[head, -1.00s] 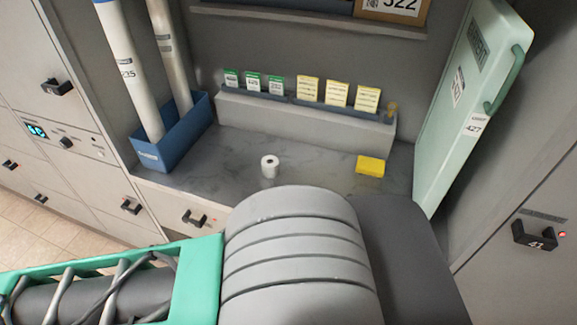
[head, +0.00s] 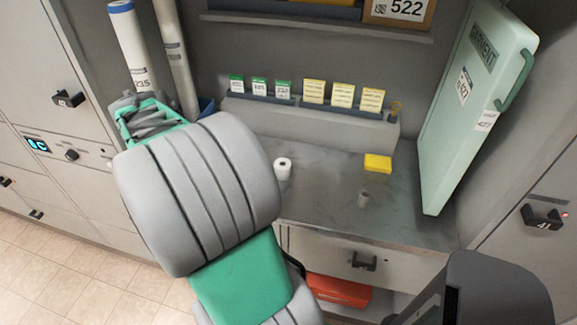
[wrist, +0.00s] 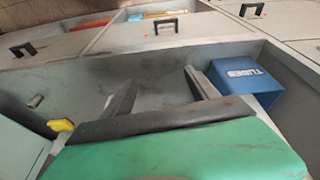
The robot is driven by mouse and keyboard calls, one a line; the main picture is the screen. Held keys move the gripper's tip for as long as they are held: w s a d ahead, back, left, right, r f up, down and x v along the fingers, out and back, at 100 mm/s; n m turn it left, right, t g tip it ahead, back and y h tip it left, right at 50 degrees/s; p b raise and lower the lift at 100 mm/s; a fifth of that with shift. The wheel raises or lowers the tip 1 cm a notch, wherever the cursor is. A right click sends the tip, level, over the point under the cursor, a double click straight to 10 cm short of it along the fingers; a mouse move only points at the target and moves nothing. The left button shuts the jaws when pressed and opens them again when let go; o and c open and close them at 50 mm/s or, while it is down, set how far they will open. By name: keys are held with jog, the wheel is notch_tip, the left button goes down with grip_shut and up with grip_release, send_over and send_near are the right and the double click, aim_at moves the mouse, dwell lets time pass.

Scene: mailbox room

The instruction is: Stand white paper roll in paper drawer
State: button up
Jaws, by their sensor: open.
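The white paper roll (head: 283,168) stands upright on the grey marbled counter, just right of my arm in the head view. A closed drawer (head: 325,252) with a black handle is under the counter front. I cannot tell whether it is the paper drawer. My gripper (wrist: 160,92) shows in the wrist view, its two dark fingers spread apart with nothing between them. In the head view its fingers are hidden behind my arm. I do not make out the white roll in the wrist view.
A small grey cylinder (head: 363,198) and a yellow block (head: 378,162) are on the counter. A pale green case (head: 478,110) leans at the right. A blue tubes box (wrist: 240,82) is beside my gripper. An orange-red item (head: 338,290) lies below the drawer.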

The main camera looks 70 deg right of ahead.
jog(key=shift+o, duration=0.3)
jog(key=s+d+f+m+g, duration=0.1)
jog(key=s+d+m, duration=0.3)
jog(key=d, duration=0.6)
jog(key=shift+s+d+f+m+g, duration=0.2)
jog(key=shift+s+d+m+g, duration=0.15)
jog(key=shift+m, duration=0.25)
jog(key=m+g, duration=0.2)
jog(key=m, duration=0.3)
send_near(282, 164)
jog(key=f, duration=0.1)
jog(key=shift+t, duration=0.25)
jog(key=x, duration=0.2)
jog(key=p+x, duration=0.1)
jog(key=x, duration=0.2)
jog(key=p+x, duration=0.1)
jog(key=x, duration=0.2)
jog(key=shift+s+d, duration=0.25)
jog(key=shift+s, duration=0.15)
jog(key=shift+r, duration=0.1)
grip_shut()
